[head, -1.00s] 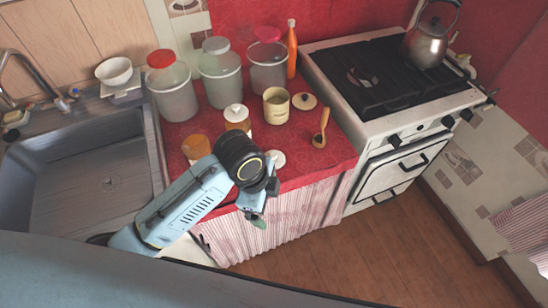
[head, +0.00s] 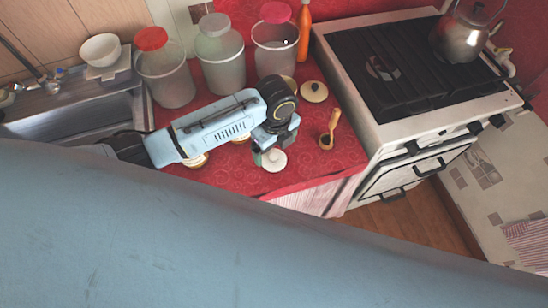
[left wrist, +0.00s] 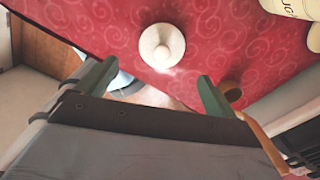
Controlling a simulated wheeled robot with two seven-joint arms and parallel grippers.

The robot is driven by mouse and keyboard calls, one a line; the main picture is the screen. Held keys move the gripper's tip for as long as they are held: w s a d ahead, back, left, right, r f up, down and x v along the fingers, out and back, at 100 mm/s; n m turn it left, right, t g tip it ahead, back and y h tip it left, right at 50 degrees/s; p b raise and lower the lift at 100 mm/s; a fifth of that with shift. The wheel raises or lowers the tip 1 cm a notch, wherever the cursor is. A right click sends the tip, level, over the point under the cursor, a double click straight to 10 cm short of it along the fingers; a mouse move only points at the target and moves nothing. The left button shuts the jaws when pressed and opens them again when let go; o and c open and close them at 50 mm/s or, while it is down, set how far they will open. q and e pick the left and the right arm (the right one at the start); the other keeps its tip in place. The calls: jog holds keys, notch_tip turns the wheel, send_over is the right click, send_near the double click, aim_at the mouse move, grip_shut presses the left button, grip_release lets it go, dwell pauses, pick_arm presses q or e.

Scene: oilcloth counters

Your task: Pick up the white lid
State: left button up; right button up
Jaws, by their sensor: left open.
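The white lid (head: 273,160), round with a small knob, lies flat on the red cloth counter near its front edge. It also shows in the left wrist view (left wrist: 162,46), beyond the fingertips and roughly centred between them. My left gripper (left wrist: 152,82) is open and empty, with its green fingers spread apart. In the head view my left gripper (head: 263,152) is beside the lid, partly hidden by the wrist; I cannot tell its exact height. My right gripper is in neither view.
My forearm covers other containers. Cloth around the white lid is clear.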

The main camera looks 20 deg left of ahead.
aim_at(273, 156)
pick_arm(q)
jog(key=shift+f, duration=0.45)
jog(key=shift+a+f, duration=0.15)
jog(key=shift+f, duration=0.5)
jog(key=f, duration=0.3)
jog(key=shift+w+a+f+b, duration=0.2)
jog(key=shift+w+f+b, duration=0.05)
jog(key=shift+f+b, duration=0.1)
jog(key=shift+f, duration=0.2)
jog(key=c, duration=1)
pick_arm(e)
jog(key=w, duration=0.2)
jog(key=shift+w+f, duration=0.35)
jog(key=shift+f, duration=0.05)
